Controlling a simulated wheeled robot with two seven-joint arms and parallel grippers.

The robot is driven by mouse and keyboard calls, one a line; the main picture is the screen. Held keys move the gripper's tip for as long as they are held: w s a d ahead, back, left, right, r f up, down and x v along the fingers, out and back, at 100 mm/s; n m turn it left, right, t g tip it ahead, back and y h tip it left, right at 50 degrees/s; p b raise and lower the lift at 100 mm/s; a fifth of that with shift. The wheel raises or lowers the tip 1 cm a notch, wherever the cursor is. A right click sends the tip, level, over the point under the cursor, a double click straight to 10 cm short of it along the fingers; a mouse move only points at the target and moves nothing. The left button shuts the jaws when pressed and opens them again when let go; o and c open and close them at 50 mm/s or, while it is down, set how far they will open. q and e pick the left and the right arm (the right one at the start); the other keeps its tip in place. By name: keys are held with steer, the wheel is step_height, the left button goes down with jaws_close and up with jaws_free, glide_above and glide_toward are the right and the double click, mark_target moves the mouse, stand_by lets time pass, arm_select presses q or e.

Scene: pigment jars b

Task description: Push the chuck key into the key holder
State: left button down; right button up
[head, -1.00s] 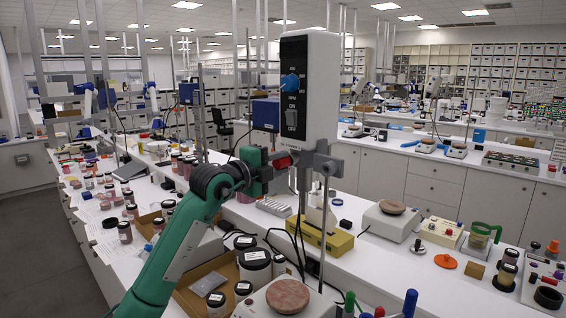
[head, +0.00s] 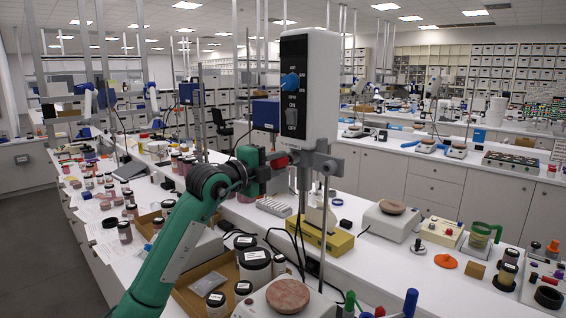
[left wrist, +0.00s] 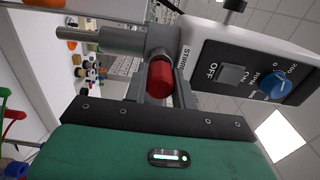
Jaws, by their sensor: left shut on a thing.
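The chuck key shows as a red part (left wrist: 160,82) between the fingers of my left gripper (left wrist: 160,92) in the left wrist view. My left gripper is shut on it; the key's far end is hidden. In the head view the red part (head: 279,161) sits beside the grey clamp (head: 318,161) under the overhead stirrer (head: 309,85). In the left wrist view the key points at a grey metal boss with a rod beside it. I cannot tell which part is the key holder, or how deep the key sits. My right gripper is not in view.
The stirrer's upright rod and hanging cables (head: 296,240) are close to my gripper. Below stand a yellow box (head: 320,238), lidded jars (head: 255,265) and a hotplate (head: 288,297). More bench gear stands to the right.

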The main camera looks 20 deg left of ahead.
mark_target(274, 165)
arm_select(q)
steer(key=shift+s+a, duration=0.15)
steer(key=shift+s, duration=0.3)
steer(key=shift+s+a+b, duration=0.15)
steer(key=shift+s+b, duration=0.25)
steer(key=shift+b+v, duration=0.7)
steer(key=shift+v, duration=1.5)
steer(key=shift+f, duration=0.1)
